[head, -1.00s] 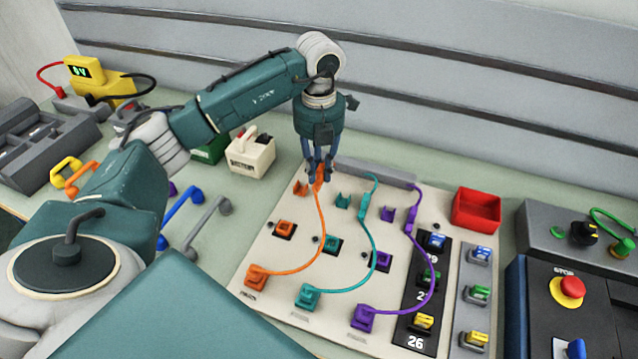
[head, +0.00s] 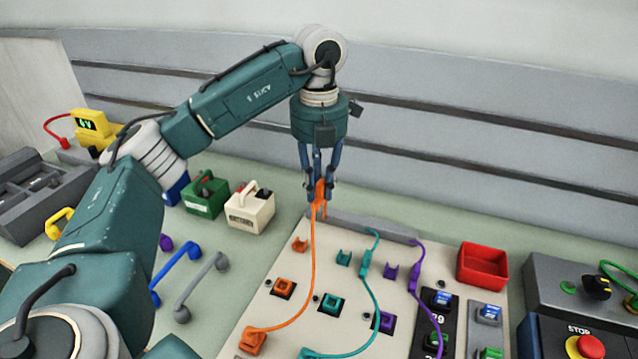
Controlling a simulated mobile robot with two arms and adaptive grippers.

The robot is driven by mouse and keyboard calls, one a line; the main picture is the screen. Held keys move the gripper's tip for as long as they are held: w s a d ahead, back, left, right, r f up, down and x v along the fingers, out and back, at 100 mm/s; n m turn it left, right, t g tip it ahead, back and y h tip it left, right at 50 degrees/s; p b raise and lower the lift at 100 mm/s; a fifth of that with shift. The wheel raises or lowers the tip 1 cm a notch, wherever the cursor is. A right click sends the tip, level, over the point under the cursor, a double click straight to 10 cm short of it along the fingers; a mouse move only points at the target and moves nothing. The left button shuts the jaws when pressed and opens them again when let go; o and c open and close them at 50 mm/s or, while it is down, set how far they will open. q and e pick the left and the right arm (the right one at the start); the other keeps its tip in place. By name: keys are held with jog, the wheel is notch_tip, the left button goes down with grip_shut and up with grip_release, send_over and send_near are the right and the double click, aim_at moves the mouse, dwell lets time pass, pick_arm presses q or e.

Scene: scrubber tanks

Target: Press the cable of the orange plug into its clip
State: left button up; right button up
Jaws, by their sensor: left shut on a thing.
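My left gripper (head: 320,180) is shut on the orange plug (head: 321,198), above the far edge of the pale board. The orange cable (head: 313,255) hangs from the plug and curves down to an orange block (head: 254,340) at the board's lower left. A small orange clip (head: 300,245) stands on the board left of the cable, and the cable appears apart from it. An orange socket (head: 284,287) sits nearer on the board. My right gripper is out of view.
A grey rail (head: 355,226) runs along the board's far edge. A red bin (head: 483,266) and a control box with a stop button (head: 590,346) stand at right.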

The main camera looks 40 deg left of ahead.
pick_arm(q)
notch_tip(320, 180, down, 2)
jog(key=shift+f+b, duration=0.15)
jog(key=shift+b, duration=0.4)
jog(key=shift+d, duration=0.1)
jog(key=a, duration=0.1)
jog(key=s+a+f, duration=0.1)
jog(key=a, duration=0.1)
jog(key=a+b, duration=0.1)
jog(key=a, duration=0.1)
jog(key=shift+s+f, duration=0.2)
jog(key=shift+s, duration=0.05)
jog(key=shift+a+f, duration=0.1)
